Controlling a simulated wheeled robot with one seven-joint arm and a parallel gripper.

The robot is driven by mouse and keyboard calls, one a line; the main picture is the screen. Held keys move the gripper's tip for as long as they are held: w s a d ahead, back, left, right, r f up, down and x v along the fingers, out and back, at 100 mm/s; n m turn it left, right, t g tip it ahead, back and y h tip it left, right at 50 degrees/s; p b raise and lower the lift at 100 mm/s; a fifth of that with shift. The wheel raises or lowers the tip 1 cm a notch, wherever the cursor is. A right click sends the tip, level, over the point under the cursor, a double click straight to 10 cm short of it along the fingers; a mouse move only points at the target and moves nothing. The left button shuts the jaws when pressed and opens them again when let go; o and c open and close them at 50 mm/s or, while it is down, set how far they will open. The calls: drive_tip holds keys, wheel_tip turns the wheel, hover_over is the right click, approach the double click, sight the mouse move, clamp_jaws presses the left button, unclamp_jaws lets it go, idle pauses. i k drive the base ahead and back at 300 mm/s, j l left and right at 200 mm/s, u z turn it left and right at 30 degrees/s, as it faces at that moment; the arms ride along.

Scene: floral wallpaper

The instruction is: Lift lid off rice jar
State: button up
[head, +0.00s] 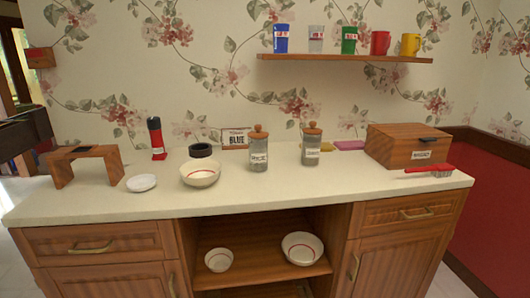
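Two clear jars with round-knobbed wooden lids stand upright on the pale counter. The left jar (259,158) has a white label that seems to read "RICE", and its wooden lid (259,133) sits on top. The right jar (311,157) also has a white label, too small to read surely, and its wooden lid (312,130) is on. The two jars stand apart with a small gap between them. My gripper does not show in this view.
The counter (330,195) is clear in front of the jars. A bowl (200,181) and black-rimmed container (200,150) stand left. A "BLUE" sign (235,139) is behind. A wooden box (408,153) and red brush (430,171) lie right. A mug shelf (345,58) hangs above.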

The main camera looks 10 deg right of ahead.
sight(257, 134)
drive_tip(key=i+j+z, duration=0.25)
drive_tip(key=i+j, duration=0.45)
